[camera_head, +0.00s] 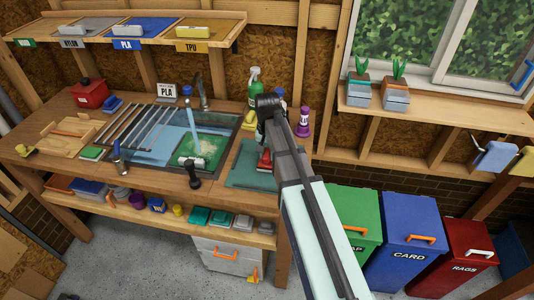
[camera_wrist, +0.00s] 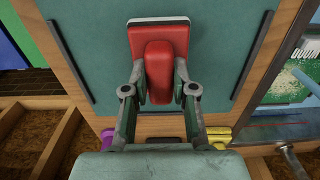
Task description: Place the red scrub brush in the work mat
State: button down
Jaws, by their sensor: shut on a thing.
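The red scrub brush (camera_wrist: 159,62) has a red handle and a red block with a pale edge. My gripper (camera_wrist: 160,78) is shut on its handle, one finger on each side. The brush is over the teal work mat (camera_wrist: 222,45), between the mat's two dark side strips. I cannot tell whether it touches the mat. In the head view the brush (camera_head: 264,161) shows as a small red patch over the mat (camera_head: 239,178), at the right end of the bench. My arm hides part of the mat and most of the gripper there.
Left of the mat is a sink (camera_head: 205,148) with a green board in it and a tap above. A green spray bottle (camera_head: 254,88) and a purple bottle (camera_head: 303,122) stand behind the mat. Green, blue and red bins (camera_head: 408,240) stand right of the bench.

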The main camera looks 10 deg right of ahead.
aim_at(267, 153)
jog(key=shift+f, duration=0.2)
jog(key=c, duration=0.9)
grip_release()
jog(key=shift+c, duration=0.2)
jog(key=shift+r, duration=0.15)
notch_tip(267, 153, up, 12)
jog(key=b, duration=0.2)
jog(key=shift+b, duration=0.35)
